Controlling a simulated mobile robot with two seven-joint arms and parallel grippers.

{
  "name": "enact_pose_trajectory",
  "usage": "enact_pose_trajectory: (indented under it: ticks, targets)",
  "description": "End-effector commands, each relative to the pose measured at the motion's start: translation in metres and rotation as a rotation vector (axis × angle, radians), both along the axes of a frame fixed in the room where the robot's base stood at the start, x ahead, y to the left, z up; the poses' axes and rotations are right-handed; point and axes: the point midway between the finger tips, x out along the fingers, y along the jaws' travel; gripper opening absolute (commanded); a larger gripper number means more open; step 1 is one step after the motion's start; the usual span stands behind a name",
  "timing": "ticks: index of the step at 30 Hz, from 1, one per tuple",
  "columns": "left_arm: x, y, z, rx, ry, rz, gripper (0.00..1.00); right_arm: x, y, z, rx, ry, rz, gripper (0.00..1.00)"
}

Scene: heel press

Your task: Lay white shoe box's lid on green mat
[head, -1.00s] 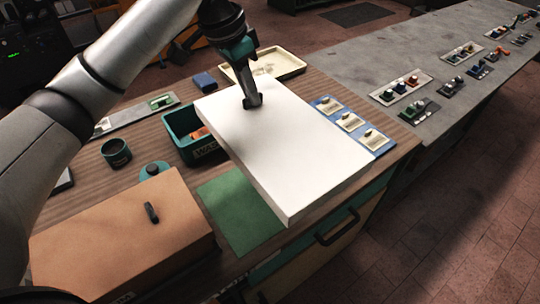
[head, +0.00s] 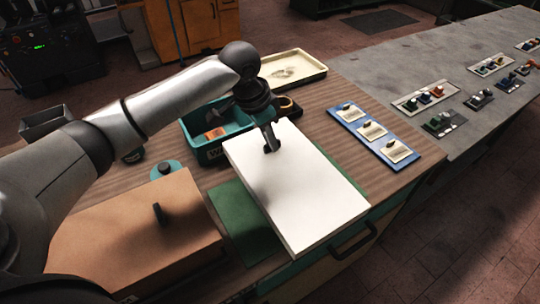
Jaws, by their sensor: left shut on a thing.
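The white lid (head: 305,195) is a broad, flat slab with a small dark handle. My left gripper (head: 271,145) is shut on that handle near the lid's far end. The lid is roughly level over the green mat (head: 240,222). The mat shows as a strip left of the lid and a thin sliver at its right; the lid hides the rest. I cannot tell whether the lid touches the mat or hangs slightly above it. No open white box is visible. My right gripper is not in view.
A brown box (head: 120,240) with a dark handle stands left of the mat. A teal bin (head: 208,155) is behind the lid, and a cream tray (head: 310,75) is farther back. A blue board (head: 372,135) with several labelled cards lies at the right, with bare wood between.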

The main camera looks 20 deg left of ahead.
Motion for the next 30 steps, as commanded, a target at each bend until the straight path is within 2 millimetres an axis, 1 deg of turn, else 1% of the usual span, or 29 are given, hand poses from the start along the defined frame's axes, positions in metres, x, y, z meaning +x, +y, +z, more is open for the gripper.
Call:
enact_pose_trajectory:
  ticks: [6,9,12,21,22,27,30]
  targets:
    - [-0.001,0.0,-0.04,0.0,0.006,0.001,0.0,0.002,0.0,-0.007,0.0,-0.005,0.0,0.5]
    - [-0.001,0.0,-0.051,0.0,0.004,0.0,0.0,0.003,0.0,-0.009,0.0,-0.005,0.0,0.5]
    - [0.0,0.0,-0.055,0.0,0.001,0.0,0.0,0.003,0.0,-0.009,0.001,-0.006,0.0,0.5]
    - [-0.001,0.0,-0.056,0.0,0.001,0.0,0.0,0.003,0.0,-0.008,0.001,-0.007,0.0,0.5]
    - [-0.001,0.0,-0.056,0.0,0.001,0.0,0.17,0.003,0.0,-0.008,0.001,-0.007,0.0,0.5]
    - [-0.001,0.0,-0.056,0.0,0.001,0.0,0.36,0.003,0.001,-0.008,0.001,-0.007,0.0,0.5]
    - [-0.001,0.0,-0.056,0.0,0.001,0.0,0.44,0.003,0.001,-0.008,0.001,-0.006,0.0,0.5]
